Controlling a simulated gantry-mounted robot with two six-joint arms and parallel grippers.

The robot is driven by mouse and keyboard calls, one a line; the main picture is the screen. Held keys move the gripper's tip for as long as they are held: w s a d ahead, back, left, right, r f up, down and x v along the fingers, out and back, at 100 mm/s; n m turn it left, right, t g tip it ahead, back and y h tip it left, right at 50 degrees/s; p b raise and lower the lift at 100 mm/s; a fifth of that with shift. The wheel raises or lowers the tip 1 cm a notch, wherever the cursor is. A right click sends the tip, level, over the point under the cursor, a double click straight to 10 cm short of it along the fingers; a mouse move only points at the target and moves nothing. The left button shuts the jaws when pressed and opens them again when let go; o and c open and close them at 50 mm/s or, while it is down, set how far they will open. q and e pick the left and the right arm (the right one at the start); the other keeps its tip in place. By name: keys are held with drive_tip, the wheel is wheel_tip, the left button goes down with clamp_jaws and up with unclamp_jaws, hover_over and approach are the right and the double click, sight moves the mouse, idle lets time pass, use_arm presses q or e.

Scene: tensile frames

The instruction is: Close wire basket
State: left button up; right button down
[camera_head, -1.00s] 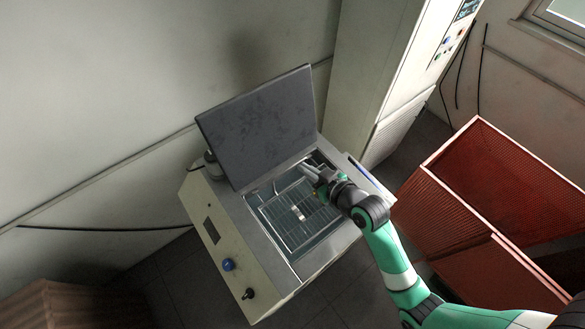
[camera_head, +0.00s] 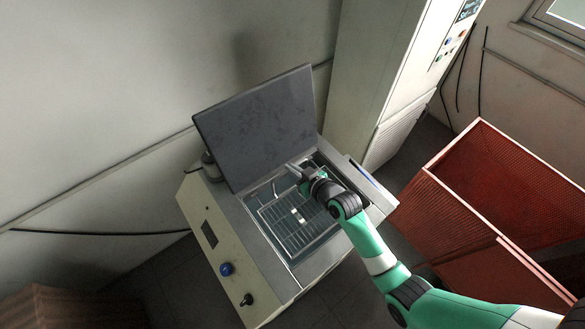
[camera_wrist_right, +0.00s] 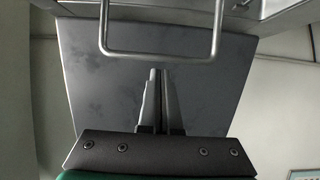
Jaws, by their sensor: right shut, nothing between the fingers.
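The wire basket (camera_head: 288,238) sits inside the open tank of a beige machine, with its grid facing up. My right gripper (camera_head: 291,168) is above the far part of the tank, close in front of the raised dark lid (camera_head: 255,125). In the right wrist view its two fingers (camera_wrist_right: 160,82) are shut together with nothing between them. A U-shaped metal wire loop (camera_wrist_right: 160,58) shows just beyond the fingertips there, apart from them, with the dark lid behind. My arm hides the right far corner of the basket. My left gripper is not seen.
A red mesh bin (camera_head: 480,230) stands at the right, under and beside my right arm. A tall beige cabinet (camera_head: 375,75) stands behind. Dark tiled floor lies around.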

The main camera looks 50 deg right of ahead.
sight(293, 191)
wheel_tip(293, 191, down, 11)
drive_tip(key=b, duration=0.8)
drive_tip(key=shift+f+b, duration=0.1)
drive_tip(key=shift+b, duration=0.3)
drive_tip(key=shift+r, duration=0.2)
drive_tip(key=shift+r+p, duration=0.35)
drive_tip(key=shift+p, duration=0.15)
wheel_tip(293, 191, up, 4)
drive_tip(key=p, duration=0.3)
drive_tip(key=shift+r+p, duration=0.2)
drive_tip(key=shift+p, duration=0.15)
drive_tip(key=p+v, duration=0.1)
drive_tip(key=v, duration=0.7)
drive_tip(key=shift+s+p, duration=0.3)
drive_tip(key=shift+s, duration=0.1)
